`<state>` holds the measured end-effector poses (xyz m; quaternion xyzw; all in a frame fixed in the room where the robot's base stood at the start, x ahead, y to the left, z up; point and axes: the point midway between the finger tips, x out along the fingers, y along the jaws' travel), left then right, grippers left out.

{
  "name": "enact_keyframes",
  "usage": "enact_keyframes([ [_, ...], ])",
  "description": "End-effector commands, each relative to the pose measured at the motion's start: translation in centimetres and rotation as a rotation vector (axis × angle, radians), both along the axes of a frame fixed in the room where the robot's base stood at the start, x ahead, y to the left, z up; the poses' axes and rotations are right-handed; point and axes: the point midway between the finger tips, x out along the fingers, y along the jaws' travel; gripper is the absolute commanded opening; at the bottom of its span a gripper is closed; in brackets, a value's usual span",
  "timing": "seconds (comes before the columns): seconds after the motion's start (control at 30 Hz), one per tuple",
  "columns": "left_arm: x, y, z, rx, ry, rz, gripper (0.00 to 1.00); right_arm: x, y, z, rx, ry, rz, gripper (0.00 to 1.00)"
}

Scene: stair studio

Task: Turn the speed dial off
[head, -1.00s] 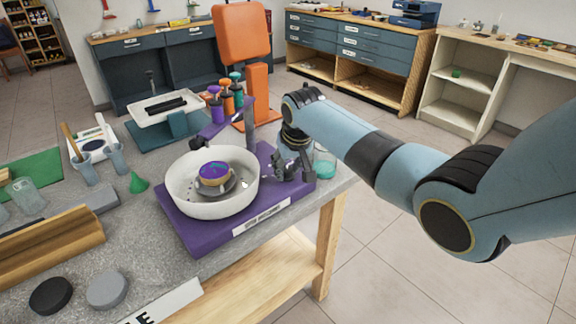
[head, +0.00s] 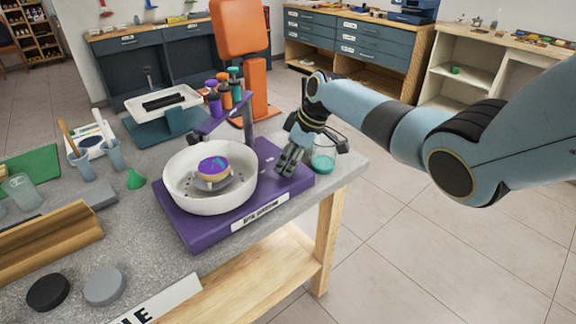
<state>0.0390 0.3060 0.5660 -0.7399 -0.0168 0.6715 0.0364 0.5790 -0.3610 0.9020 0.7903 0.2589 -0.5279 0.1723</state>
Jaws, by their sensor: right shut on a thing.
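A purple spin machine base (head: 190,229) stands on the grey workbench. A white round bowl (head: 183,198) sits on it, with a small purple, teal and orange piece (head: 213,166) on the support inside. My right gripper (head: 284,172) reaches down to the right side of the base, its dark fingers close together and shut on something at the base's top. The fingers hide what they hold; it is at the place of the speed dial. My left gripper is not in view.
A glass jar with teal contents (head: 322,163) stands close to the right of my gripper, near the bench edge. Several coloured bottles (head: 226,96) stand in a purple rack behind the bowl. A green funnel (head: 136,179) stands left.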

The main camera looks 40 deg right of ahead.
Motion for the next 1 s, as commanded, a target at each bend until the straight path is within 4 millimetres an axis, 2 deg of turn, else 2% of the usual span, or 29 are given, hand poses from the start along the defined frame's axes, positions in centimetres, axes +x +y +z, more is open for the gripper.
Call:
enact_keyframes([
  [0.03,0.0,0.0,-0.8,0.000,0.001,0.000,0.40,0.1,-0.1,-0.3,0.000,-0.002,0.042,0.00],
  [0.5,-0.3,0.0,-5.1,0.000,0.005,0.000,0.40,0.3,-0.2,-0.3,-0.001,-0.002,0.446,0.00],
  [0.7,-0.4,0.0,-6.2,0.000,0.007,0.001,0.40,0.4,-0.2,-0.2,-0.001,-0.001,0.556,0.00],
  [1.0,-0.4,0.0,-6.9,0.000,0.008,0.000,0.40,0.3,-0.2,-0.1,-0.001,0.000,0.632,0.00],
])
